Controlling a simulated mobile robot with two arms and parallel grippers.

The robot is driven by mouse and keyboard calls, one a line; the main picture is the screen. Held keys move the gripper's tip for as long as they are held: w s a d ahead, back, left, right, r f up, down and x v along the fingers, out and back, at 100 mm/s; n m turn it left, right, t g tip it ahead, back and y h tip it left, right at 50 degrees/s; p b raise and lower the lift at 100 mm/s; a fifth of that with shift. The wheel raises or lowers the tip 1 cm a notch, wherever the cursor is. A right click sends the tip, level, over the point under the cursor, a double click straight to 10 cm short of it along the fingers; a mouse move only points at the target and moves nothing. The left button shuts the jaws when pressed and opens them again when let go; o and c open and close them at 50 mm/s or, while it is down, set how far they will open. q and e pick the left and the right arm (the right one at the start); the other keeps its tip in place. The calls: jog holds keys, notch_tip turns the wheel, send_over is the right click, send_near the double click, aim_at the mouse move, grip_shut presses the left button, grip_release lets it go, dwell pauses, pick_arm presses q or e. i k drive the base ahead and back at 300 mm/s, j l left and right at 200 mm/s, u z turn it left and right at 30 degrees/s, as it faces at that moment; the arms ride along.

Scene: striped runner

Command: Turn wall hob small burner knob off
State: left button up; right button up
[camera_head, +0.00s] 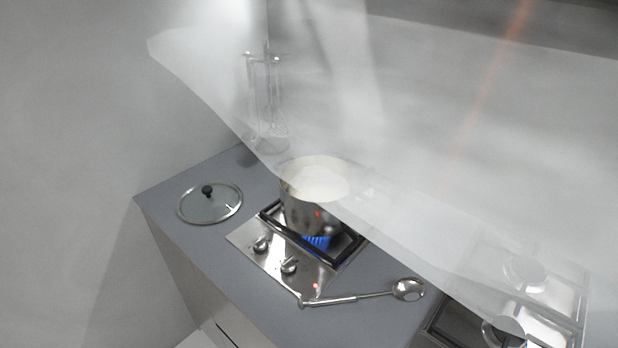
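A steel two-knob hob (250,236) is set in the grey counter. One knob (261,244) is at its left front and another knob (289,265) is nearer the camera to the right. I cannot tell which knob serves the small burner, or how either is turned. A blue flame (317,242) burns under a steel pot (300,212) with whitish contents. A small reddish light (316,286) shows near the hob's front right corner. Neither of my grippers is in view.
A glass lid (205,206) lies left of the hob. A ladle (350,298) lies along its right front side. A utensil stand (268,100) stands behind. Another hob (445,322) is at lower right. A pale translucent surface covers much of the upper right.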

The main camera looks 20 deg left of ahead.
aim_at(260, 242)
jog(key=k+j+u, duration=0.25)
jog(key=u, duration=0.25)
jog(key=k+j+u, duration=0.15)
jog(key=j+u, duration=0.2)
jog(key=u, duration=0.15)
